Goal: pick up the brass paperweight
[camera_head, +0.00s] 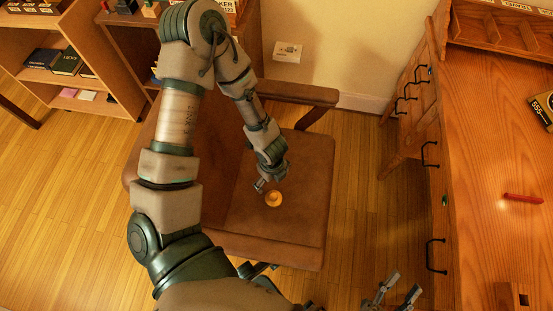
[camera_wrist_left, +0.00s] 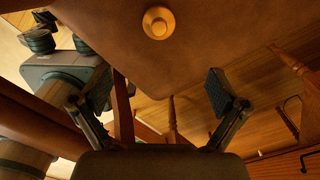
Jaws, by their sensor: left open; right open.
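The brass paperweight (camera_head: 274,199), round with a knob on top, sits on the brown seat of the chair (camera_head: 300,222). In the left wrist view the paperweight (camera_wrist_left: 159,23) is near the top edge, beyond the fingertips and centred between them. My left gripper (camera_head: 268,185) is just beside the paperweight on its far side in the head view. In the wrist view the left gripper (camera_wrist_left: 161,90) has its fingers spread, with nothing between them. My right gripper (camera_head: 394,292) is open and empty at the bottom of the head view, away from the chair.
A wooden desk (camera_head: 490,150) with black drawer handles stands at right, with a red object (camera_head: 522,198) on top. A bookshelf (camera_head: 110,50) stands at upper left. The chair's armrest (camera_head: 290,92) runs behind the seat. Bare floor (camera_head: 365,190) lies between chair and desk.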

